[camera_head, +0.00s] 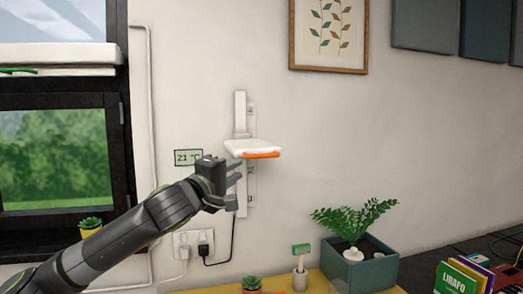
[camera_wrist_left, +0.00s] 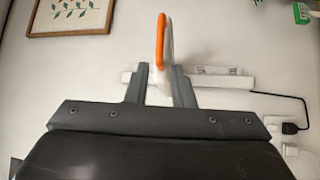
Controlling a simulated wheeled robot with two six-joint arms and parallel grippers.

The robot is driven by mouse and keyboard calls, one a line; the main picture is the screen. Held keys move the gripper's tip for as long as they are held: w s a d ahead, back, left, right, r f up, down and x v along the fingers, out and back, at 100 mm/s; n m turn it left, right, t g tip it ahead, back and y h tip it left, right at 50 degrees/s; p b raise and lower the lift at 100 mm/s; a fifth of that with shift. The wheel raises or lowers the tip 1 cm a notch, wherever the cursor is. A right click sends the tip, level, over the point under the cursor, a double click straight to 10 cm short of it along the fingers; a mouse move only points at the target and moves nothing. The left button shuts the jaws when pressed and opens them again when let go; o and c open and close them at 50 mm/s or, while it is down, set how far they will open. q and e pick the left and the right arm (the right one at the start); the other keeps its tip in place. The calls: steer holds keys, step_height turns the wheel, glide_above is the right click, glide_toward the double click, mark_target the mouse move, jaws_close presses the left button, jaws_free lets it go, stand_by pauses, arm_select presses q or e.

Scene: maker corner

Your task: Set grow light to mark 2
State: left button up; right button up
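The grow light (camera_head: 245,147) is a white flat panel with an orange front edge, mounted level on a white vertical rail (camera_head: 240,112) on the wall. No mark numbers can be read beside the rail. My left gripper (camera_head: 236,186) is open, its fingers just below and left of the panel in the head view. In the left wrist view, the grow light's orange edge (camera_wrist_left: 160,42) shows beyond the gap between my left fingers (camera_wrist_left: 161,85), and the rail (camera_wrist_left: 225,80) runs sideways behind. I cannot tell whether the fingers touch the panel. My right gripper is out of view.
A temperature display (camera_head: 188,157) and a wall socket (camera_head: 193,243) with black and white cables are near my left arm. Below are a fern planter (camera_head: 360,271), a small labelled pot (camera_head: 300,280) and a succulent (camera_head: 251,283).

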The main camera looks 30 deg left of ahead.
mark_target(260, 156)
arm_select(q)
steer(key=w+p, duration=0.2)
steer(key=w, duration=0.2)
steer(key=w+r+p, duration=0.1)
steer(key=w+p, duration=0.1)
steer(key=w, duration=0.2)
steer(key=w+p, duration=0.2)
steer(key=w, duration=0.2)
steer(key=shift+w+a+r+p, duration=0.35)
steer(key=shift+r, duration=0.05)
steer(key=shift+w, duration=0.2)
jaws_close()
steer(key=shift+f, duration=0.1)
